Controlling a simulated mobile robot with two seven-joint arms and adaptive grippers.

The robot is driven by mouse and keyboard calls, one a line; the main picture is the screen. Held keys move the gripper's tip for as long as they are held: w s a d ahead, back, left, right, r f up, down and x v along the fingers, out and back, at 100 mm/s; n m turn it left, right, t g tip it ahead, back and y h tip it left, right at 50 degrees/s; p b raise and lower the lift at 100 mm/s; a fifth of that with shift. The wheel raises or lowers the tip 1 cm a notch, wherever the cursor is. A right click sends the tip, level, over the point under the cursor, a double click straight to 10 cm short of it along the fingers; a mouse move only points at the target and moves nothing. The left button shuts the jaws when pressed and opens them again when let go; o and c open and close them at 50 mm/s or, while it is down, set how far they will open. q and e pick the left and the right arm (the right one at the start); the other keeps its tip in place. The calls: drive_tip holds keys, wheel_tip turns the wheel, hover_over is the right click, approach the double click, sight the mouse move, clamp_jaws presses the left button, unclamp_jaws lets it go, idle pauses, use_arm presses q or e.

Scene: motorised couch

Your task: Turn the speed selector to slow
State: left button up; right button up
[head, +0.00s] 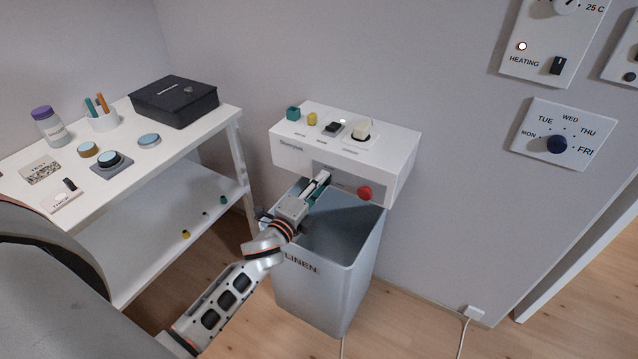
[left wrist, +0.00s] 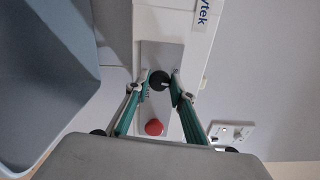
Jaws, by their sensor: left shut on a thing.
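The speed selector is a small black round knob (left wrist: 159,80) with a light pointer mark, on a grey panel on the front of a white wall-mounted control box (head: 393,150). My left gripper (head: 322,181) is at that panel and hides the knob in the head view. In the left wrist view its two fingers (left wrist: 160,86) sit on either side of the knob, shut on it. Small lettering beside the knob is too small to read surely. My right gripper is not in view.
A red button (head: 365,193) is on the same panel, close to the gripper. A grey linen bin (head: 350,290) stands right below. A white shelf table (head: 75,215) stands at left.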

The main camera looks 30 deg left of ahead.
use_arm(q)
drive_tip(key=shift+r+n, duration=0.1)
drive_tip(key=shift+n, duration=0.4)
drive_tip(key=shift+a, duration=0.1)
drive_tip(key=o, duration=1.1)
drive_tip(key=shift+c, duration=0.2)
drive_tip(key=s, duration=1.2)
drive_tip(key=shift+a, duration=0.15)
